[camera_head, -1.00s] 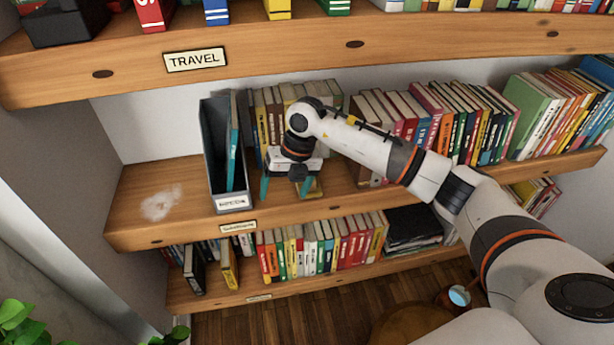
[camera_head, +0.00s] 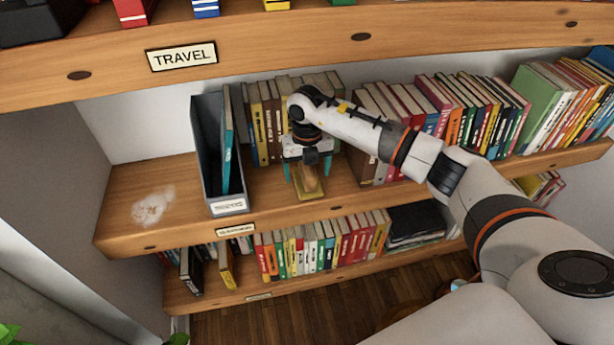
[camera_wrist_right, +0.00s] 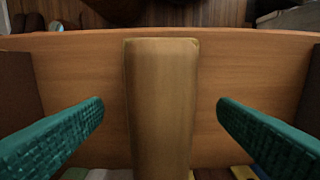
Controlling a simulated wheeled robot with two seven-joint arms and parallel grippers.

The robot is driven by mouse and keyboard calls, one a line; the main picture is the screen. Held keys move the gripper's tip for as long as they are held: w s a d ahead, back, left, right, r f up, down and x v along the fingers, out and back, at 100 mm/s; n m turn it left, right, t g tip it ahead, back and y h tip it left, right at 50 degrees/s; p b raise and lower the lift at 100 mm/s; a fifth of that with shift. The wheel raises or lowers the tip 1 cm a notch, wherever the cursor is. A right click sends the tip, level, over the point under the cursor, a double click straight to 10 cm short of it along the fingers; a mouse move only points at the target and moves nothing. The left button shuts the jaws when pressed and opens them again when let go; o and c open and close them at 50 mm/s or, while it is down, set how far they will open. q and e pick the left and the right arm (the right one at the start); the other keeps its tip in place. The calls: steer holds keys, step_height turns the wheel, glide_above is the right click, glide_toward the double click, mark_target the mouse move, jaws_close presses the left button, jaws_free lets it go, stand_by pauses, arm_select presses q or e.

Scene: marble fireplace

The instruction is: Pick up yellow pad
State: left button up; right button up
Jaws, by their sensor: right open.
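The yellow pad (camera_head: 312,190) is a tan-yellow block on the middle shelf, near the front edge and right of the dark file box. Its upper part is hidden by my right gripper (camera_head: 308,169). In the right wrist view, the pad (camera_wrist_right: 160,110) runs lengthwise between the two teal fingers of my right gripper (camera_wrist_right: 160,103). The gripper is open, with a clear gap on each side of the pad. My left gripper is not in view.
A dark file box (camera_head: 211,180) stands left of the gripper. Books stand behind it (camera_head: 262,125) and to its right (camera_head: 385,120). The TRAVEL shelf board (camera_head: 290,45) runs overhead. The shelf is clear left of the box, apart from a whitish patch (camera_head: 151,207).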

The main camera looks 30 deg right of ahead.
steer(key=shift+f, duration=0.95)
steer(key=c, duration=1.1)
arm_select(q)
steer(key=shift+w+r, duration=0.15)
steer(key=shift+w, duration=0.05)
arm_select(e)
steer(key=shift+r, duration=0.1)
